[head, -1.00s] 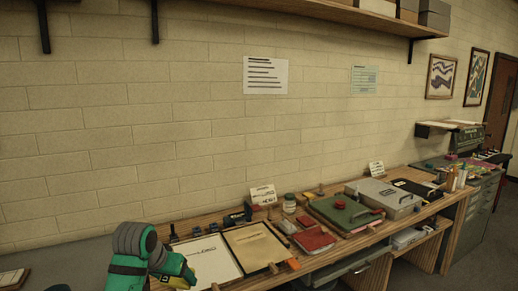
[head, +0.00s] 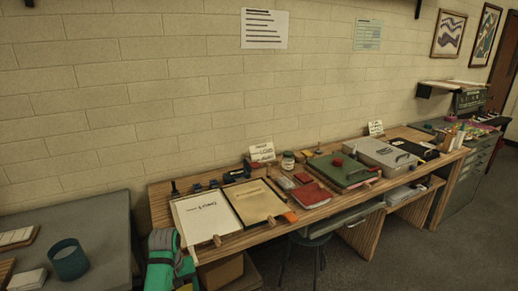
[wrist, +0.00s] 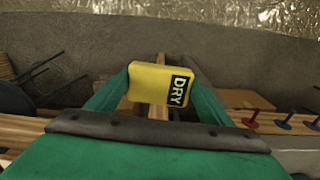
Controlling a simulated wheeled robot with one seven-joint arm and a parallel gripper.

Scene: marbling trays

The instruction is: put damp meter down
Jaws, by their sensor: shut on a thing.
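The damp meter (wrist: 147,83) is a yellow block with a black label reading DRY in the wrist view. My gripper (wrist: 160,84) is shut on it, with a green finger on each side. In the head view, my green arm is at the lower left, in front of the workbench (head: 160,212); the meter cannot be made out clearly there. On the bench's left end lie a white sheet board (head: 204,221) and a tan sheet board (head: 256,201).
A grey table (head: 85,215) stands at the left with a dark teal cup (head: 69,260) and a white stack (head: 27,282). The bench also holds a green press (head: 342,170), red pads (head: 311,194) and a grey box (head: 387,153). A stool (head: 307,241) stands below.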

